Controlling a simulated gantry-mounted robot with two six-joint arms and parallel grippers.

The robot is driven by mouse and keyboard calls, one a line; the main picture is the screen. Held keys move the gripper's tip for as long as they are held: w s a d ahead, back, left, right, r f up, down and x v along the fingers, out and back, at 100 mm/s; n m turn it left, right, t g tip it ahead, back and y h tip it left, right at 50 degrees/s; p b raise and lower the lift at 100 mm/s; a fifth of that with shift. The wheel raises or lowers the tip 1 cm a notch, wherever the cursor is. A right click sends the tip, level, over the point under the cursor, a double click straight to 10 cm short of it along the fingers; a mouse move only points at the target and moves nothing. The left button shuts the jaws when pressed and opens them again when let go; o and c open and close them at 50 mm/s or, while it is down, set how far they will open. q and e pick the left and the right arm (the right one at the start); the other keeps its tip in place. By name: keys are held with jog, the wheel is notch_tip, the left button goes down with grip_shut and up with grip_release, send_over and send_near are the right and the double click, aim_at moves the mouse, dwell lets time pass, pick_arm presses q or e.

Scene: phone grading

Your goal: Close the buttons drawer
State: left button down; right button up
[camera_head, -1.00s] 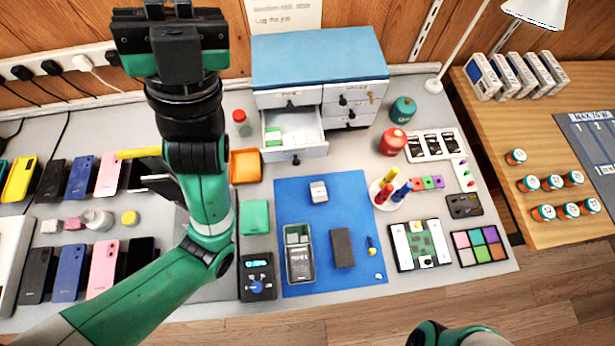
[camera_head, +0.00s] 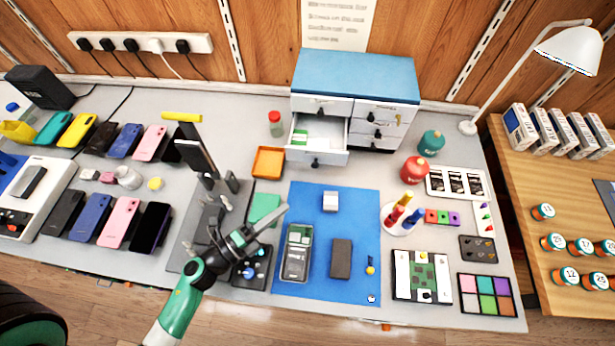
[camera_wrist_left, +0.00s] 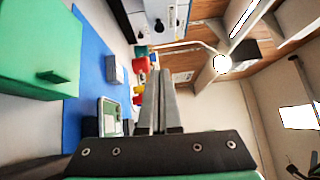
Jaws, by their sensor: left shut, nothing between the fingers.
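A small drawer cabinet (camera_head: 355,75) with a blue top stands at the back. Its lower left drawer (camera_head: 318,157) is pulled out and holds green and white items. The other drawers look shut; their labels are too small to read, so I cannot tell which is the buttons drawer. My left gripper (camera_head: 270,222) is shut and empty, in front of the open drawer and apart from it, over the green block (camera_head: 263,207). Its closed fingers (camera_wrist_left: 155,100) point forward in the left wrist view. The cabinet also shows at that view's top edge (camera_wrist_left: 150,15). My right gripper is out of view.
An orange tray (camera_head: 268,162) lies left of the open drawer. A blue mat (camera_head: 310,200) bears a phone, a dark block and a small white box. Red (camera_head: 415,170) and teal (camera_head: 431,143) canisters stand right of the cabinet. A phone stand (camera_head: 198,158) stands at left.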

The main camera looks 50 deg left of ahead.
pick_arm(q)
jog(key=w+a, duration=0.2)
jog(key=w, duration=0.9)
jog(key=shift+w+a+r+b, duration=0.25)
jog(key=shift+a+r+b, duration=0.1)
jog(key=shift+r, duration=0.1)
